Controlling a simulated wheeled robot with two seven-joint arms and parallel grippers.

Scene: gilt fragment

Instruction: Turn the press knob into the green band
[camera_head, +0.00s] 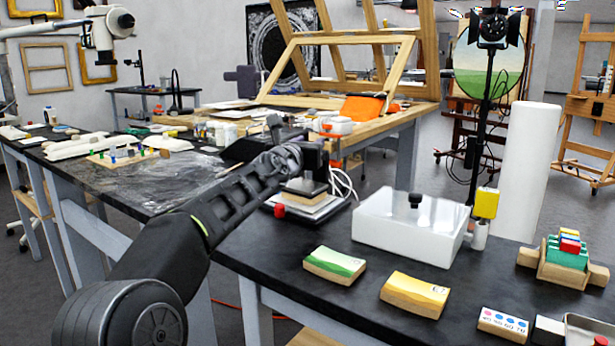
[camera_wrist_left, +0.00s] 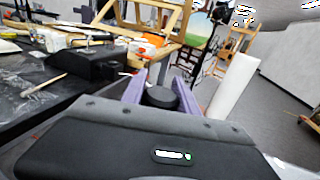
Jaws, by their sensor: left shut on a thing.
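The press (camera_head: 303,190) stands near the back edge of the front black table in the head view, with a pale block between its plates. My left arm reaches over to it, and my left gripper (camera_head: 290,150) is at its top, partly lost against the dark press. In the left wrist view, the two purple fingers of my left gripper (camera_wrist_left: 161,94) are shut on the round black press knob (camera_wrist_left: 161,98), one finger on each side. The green band cannot be made out in either view. My right gripper is not in view.
A green-painted block (camera_head: 335,265) and a yellow block (camera_head: 414,295) lie in front. A wooden rack (camera_head: 563,265) is at the right.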

